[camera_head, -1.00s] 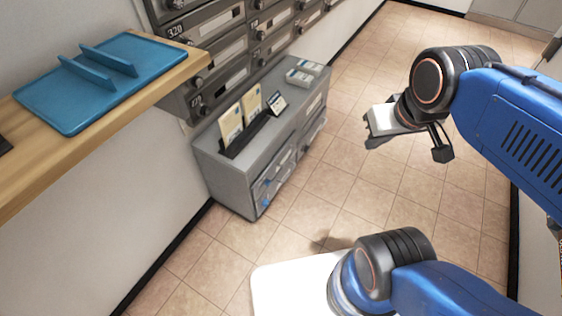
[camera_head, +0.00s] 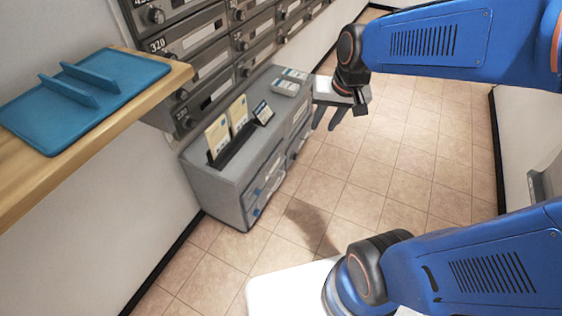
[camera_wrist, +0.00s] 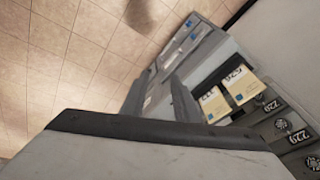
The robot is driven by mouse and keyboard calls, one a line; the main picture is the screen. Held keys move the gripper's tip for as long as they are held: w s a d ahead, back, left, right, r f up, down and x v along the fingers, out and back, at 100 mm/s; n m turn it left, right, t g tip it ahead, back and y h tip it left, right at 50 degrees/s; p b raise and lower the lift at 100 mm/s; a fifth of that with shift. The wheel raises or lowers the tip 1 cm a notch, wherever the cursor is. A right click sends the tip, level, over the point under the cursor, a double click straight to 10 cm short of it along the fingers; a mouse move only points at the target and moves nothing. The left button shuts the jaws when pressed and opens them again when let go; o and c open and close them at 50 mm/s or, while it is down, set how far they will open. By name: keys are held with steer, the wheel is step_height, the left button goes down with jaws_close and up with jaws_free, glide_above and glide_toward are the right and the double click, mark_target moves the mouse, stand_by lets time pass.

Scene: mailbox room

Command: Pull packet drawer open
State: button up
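A low grey cabinet (camera_head: 212,185) stands against the left wall, with drawers on its right-facing front. The near drawers (camera_head: 262,190) carry blue marks and look shut. The far drawers (camera_head: 299,131) are partly behind my gripper's side, and I cannot tell which one is the packet drawer. My gripper (camera_head: 327,121) is at the cabinet's far right end, in front of the drawer side, fingers pointing down. Its two fingers stand apart and empty in the wrist view (camera_wrist: 158,84), with the cabinet (camera_wrist: 203,60) beyond them. Contact with a handle is not visible.
Yellow-and-white envelopes (camera_head: 217,139) stand in a dark holder on the cabinet top, beside a small card and a pale stack (camera_head: 286,88). Numbered mailboxes (camera_head: 200,68) line the wall. A wooden shelf with a blue tray (camera_head: 118,70) juts out at left. Tiled floor (camera_head: 410,150) right of the cabinet is clear.

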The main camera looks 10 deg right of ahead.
steer(key=w+a+f+m+g, duration=0.1)
steer(key=w+a+f+m, duration=0.15)
steer(key=w+f, duration=0.75)
steer(key=m+g, duration=0.1)
steer(key=m, duration=0.2)
glide_toward(280, 164)
steer(key=shift+y, duration=0.3)
steer(key=f, duration=0.7)
steer(key=shift+w+a+f, duration=0.15)
steer(key=shift+w+a, duration=0.1)
steer(key=shift+w, duration=0.15)
steer(key=shift+c, duration=0.7)
jaws_close()
